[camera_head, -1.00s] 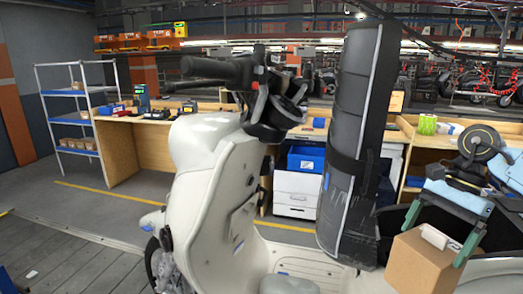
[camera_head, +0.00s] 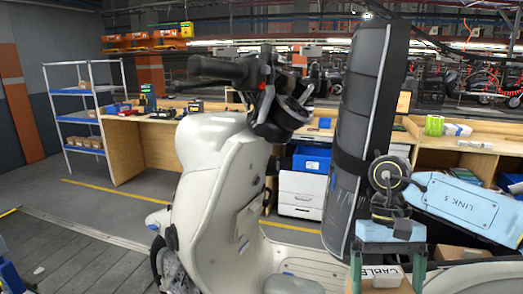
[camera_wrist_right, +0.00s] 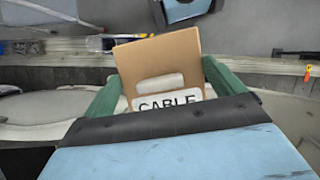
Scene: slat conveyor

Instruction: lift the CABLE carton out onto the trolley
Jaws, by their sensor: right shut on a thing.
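The CABLE carton (camera_head: 398,288) is a brown box with a white printed label, low at the right of the head view and partly cut off by its bottom edge. My right gripper (camera_head: 387,268) has its green fingers on either side of the carton and is shut on it. In the right wrist view, the carton (camera_wrist_right: 140,62) sits between the green fingers (camera_wrist_right: 160,92), with a white strip and the label facing the camera. My left gripper is not in view. I cannot make out a trolley.
A cream scooter (camera_head: 215,190) stands in the middle, with a tall dark padded column (camera_head: 367,110) close left of my right arm. Another brown carton (camera_head: 458,252) lies behind the right gripper. Benches, a blue-shelved rack (camera_head: 78,118) and white drawers (camera_head: 302,192) stand behind.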

